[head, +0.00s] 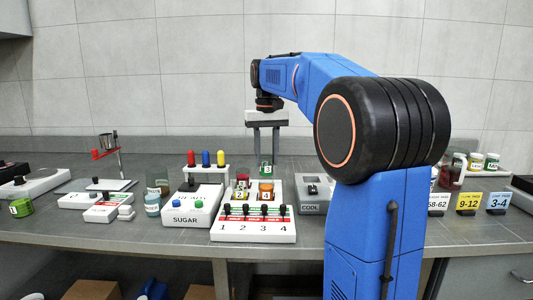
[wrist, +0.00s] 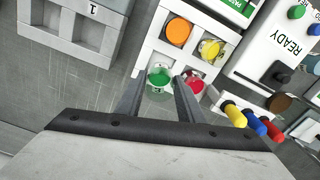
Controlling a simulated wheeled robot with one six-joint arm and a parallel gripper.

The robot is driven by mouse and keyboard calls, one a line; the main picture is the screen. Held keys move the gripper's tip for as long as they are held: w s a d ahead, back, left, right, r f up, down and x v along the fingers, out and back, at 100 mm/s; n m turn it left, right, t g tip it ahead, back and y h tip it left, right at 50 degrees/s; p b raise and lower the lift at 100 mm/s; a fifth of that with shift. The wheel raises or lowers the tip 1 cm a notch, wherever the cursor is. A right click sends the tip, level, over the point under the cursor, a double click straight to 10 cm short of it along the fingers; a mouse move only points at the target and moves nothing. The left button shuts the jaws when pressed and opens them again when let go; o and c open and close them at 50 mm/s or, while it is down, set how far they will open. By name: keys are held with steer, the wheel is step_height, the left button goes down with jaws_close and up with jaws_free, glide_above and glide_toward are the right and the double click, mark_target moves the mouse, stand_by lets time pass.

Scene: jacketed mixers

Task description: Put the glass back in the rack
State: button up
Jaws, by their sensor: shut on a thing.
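My gripper (head: 265,158) points down over the white four-place unit numbered 1 to 4 (head: 222,232). It is shut on a small glass with a green top and a 3 on it (head: 266,169). In the wrist view the green glass (wrist: 159,77) sits between the fingers, at the unit's edge. In the head view it stands higher than the orange glass (head: 266,190), yellow glass (head: 240,195) and red glass (head: 243,180). I cannot tell whether its base touches the unit. No holder in view is clearly marked as the rack.
The SUGAR box (head: 190,205) stands left of the unit, with red, yellow and blue knobs (head: 206,158) behind. The COOL device (head: 314,195) is close on the right. Number cards (head: 468,203) stand right. My arm hides the bench's right middle.

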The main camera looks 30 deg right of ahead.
mark_target(266, 169)
steer(key=shift+f, duration=2.25)
steer(key=shift+f, duration=0.15)
steer(key=o, duration=1.7)
steer(key=shift+r, duration=3)
